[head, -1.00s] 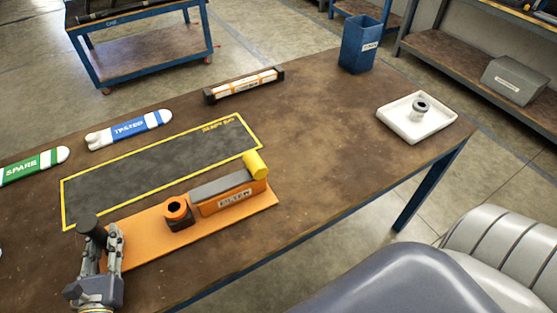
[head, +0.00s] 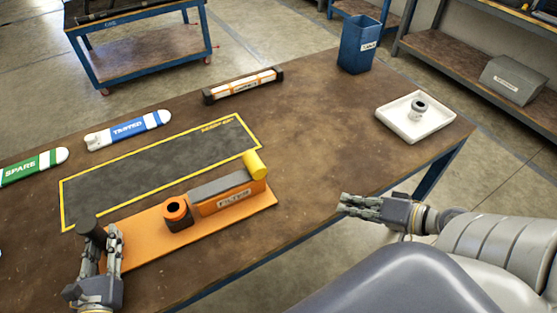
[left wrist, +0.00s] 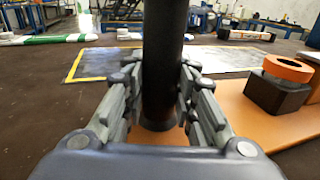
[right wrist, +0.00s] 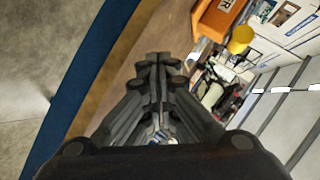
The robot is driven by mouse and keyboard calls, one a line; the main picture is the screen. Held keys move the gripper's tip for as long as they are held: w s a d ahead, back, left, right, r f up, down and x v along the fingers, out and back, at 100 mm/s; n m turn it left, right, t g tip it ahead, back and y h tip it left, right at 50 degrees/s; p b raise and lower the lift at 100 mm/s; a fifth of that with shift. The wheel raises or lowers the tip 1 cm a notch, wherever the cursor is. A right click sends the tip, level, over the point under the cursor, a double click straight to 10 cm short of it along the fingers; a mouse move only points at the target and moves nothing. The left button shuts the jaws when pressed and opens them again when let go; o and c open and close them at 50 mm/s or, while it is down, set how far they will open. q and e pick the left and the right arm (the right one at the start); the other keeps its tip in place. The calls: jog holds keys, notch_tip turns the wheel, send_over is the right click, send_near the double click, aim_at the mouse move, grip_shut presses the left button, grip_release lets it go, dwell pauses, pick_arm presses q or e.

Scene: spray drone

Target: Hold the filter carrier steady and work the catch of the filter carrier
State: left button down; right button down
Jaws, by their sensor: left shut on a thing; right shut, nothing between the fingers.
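The filter carrier is an orange base plate (head: 150,237) on the table. It bears a grey and orange block labelled FILTER (head: 228,193), a yellow knob (head: 255,165) at its right end, and a dark post with an orange ring (head: 177,212). My left gripper (head: 98,245) is shut on the black upright handle (left wrist: 160,60) at the plate's left end; its fingers flank the handle in the left wrist view. My right gripper (head: 345,204) is shut and empty, off the table's front edge, right of the yellow knob and apart from it. The yellow knob also shows in the right wrist view (right wrist: 240,40).
A yellow-outlined dark mat (head: 150,172) lies behind the carrier. SPARE (head: 30,166) and TESTED (head: 128,130) pieces lie at left. A black-ended cartridge (head: 243,85), a blue bin (head: 360,45) and a white tray (head: 393,123) stand farther back. The table's right middle is clear.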

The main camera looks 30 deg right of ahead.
aim_at(255, 174)
jog(key=w+a+r+m+t+h, duration=0.1)
jog(key=w+a+r+m+t, duration=0.35)
jog(key=w+r+t, duration=0.2)
jog(key=w+a+f, duration=0.1)
jog(key=w+a, duration=0.4)
jog(key=w, duration=0.5)
jog(key=shift+a+f+m+g, duration=0.2)
jog(key=shift+m+g, duration=0.15)
jog(key=shift+w, duration=0.1)
jog(key=shift+a, duration=0.1)
jog(key=a, duration=0.6)
jog(key=shift+w+a, duration=0.1)
jog(key=shift+a, duration=0.25)
